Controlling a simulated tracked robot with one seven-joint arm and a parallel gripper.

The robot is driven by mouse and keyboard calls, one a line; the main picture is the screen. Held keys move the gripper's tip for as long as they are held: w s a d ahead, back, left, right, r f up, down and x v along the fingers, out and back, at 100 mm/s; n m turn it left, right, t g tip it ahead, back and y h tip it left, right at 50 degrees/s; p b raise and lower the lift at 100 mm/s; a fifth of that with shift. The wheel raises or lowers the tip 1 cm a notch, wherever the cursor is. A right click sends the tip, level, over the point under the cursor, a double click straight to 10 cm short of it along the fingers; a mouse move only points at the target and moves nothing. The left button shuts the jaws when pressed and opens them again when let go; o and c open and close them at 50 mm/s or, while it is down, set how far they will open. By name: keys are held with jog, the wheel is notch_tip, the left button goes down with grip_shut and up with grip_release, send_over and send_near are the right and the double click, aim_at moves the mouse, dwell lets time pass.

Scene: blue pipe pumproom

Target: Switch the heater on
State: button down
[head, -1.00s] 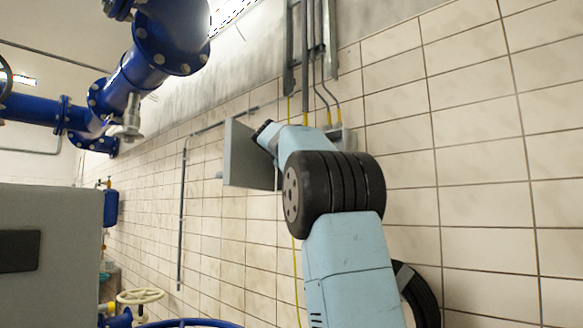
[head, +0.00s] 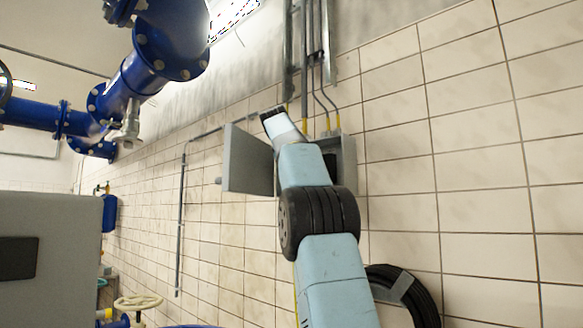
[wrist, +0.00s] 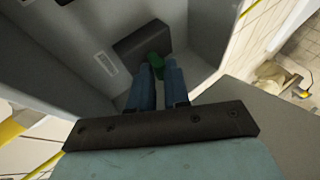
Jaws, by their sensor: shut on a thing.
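A grey wall box (head: 347,163) is mounted on the tiled wall, its door (head: 247,162) swung open to the left. My arm covers part of it, and my gripper is hidden in the head view. In the wrist view my gripper (wrist: 157,70) reaches inside the box (wrist: 205,35). The switch sits at a dark block (wrist: 142,41) on the box's inner back. The fingertips partly hide the switch, so I cannot tell its setting.
Conduits (head: 305,60) run up the wall above the box. Blue pipes (head: 165,45) cross the upper left. A grey cabinet (head: 50,245) stands at lower left. A coiled black hose (head: 425,300) hangs on the wall below the box.

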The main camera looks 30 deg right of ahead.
jog(key=shift+d+f, duration=0.15)
jog(key=shift+d, duration=0.05)
jog(key=c, duration=1.4)
grip_release()
jog(key=shift+d, duration=0.1)
jog(key=o, duration=0.3)
jog(key=v, duration=1.4)
jog(key=shift+w, duration=0.2)
